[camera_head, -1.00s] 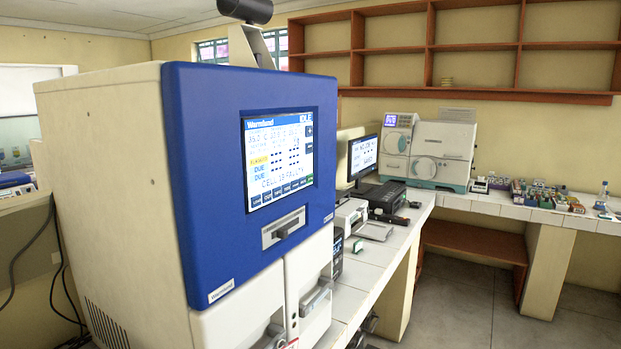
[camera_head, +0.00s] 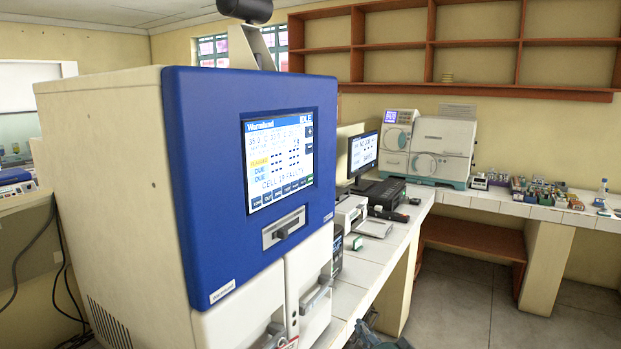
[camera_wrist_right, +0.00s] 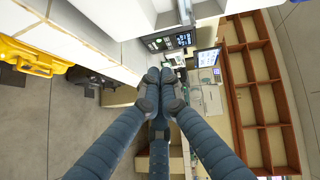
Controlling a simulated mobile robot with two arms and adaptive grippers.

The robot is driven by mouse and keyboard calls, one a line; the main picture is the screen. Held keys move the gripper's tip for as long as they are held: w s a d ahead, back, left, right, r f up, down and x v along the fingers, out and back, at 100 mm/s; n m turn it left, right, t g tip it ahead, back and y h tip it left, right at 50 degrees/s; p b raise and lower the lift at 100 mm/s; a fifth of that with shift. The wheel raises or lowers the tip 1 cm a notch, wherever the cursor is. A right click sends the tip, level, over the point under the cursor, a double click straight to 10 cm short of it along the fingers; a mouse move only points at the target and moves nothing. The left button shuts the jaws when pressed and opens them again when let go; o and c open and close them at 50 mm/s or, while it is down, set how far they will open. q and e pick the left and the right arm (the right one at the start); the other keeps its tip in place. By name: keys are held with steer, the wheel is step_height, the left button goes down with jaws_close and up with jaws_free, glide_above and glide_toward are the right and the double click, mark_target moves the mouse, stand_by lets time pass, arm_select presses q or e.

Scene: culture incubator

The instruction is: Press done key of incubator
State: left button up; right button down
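The incubator (camera_head: 240,235) is a large white machine with a blue front panel, standing at the left of the head view. Its lit screen (camera_head: 279,160) reads "Warmland", "IDLE" and "CELL 19 FAULTY". A row of small keys (camera_head: 283,191) runs along the screen's bottom edge, with a green one at its right end. The key labels are too small to read surely. My left gripper is out of view.
A tiled counter (camera_head: 365,265) with a monitor (camera_head: 363,154) and small devices runs to the right of the incubator. A white machine (camera_head: 443,145) stands in the back corner. A yellow object (camera_wrist_right: 35,55) shows in the right wrist view. Open floor (camera_head: 465,300) lies at right.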

mark_target(310, 179)
step_height(310, 179, up, 38)
steer(key=s+a+m+t+y+p, duration=0.1)
steer(key=a+m+t+y, duration=0.1)
steer(key=m+t, duration=0.3)
steer(key=shift+s+a+t+y, duration=0.2)
steer(key=shift+a+t+y, duration=0.15)
steer(key=shift+t+y, duration=0.35)
steer(key=shift+a, duration=0.1)
steer(key=shift+w+a+r+b, duration=0.1)
steer(key=shift+w+a+b, duration=0.15)
steer(key=shift+w+a, duration=0.75)
steer(key=shift+w+a+f+b, duration=0.1)
steer(key=shift+w+a+b, duration=0.15)
steer(key=shift+w+a, duration=0.8)
steer(key=shift+w+a+r+b, duration=0.1)
steer(key=shift+w+a+b, duration=0.3)
steer(key=shift+a, duration=1.05)
steer(key=shift+w+a, duration=0.1)
steer(key=shift+w, duration=0.1)
steer(key=shift+w+a, duration=0.2)
steer(key=shift+a, duration=0.05)
